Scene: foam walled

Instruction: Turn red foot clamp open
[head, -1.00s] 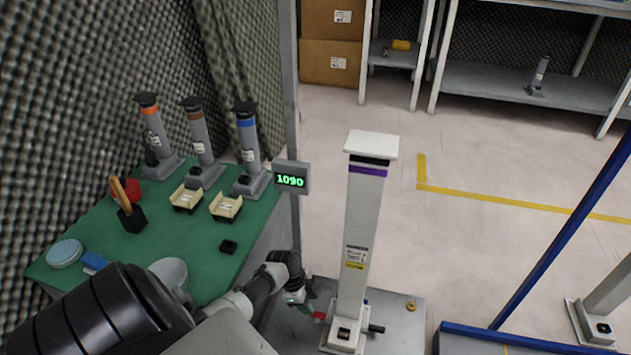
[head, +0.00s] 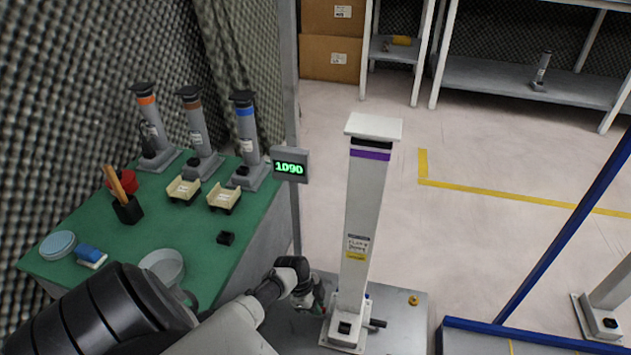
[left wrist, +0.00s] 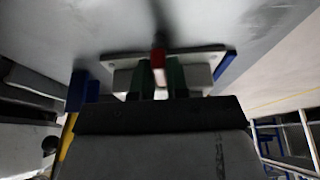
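The red foot clamp (left wrist: 158,60) is a small lever, seen in the left wrist view at the light foot plate (left wrist: 205,58). My left gripper (left wrist: 160,78) has its two green fingers on either side of the lever. No clear gap shows between the fingers and the lever, so it looks shut on it. In the head view my left gripper (head: 318,302) is low, just left of the foot of the white column (head: 360,235), and hides the clamp. The column stands upright on a grey plate (head: 400,325). My right gripper is not in view.
A display post (head: 290,166) stands behind my left arm. A blue frame (head: 530,335) lies right of the plate. The floor behind the column is clear.

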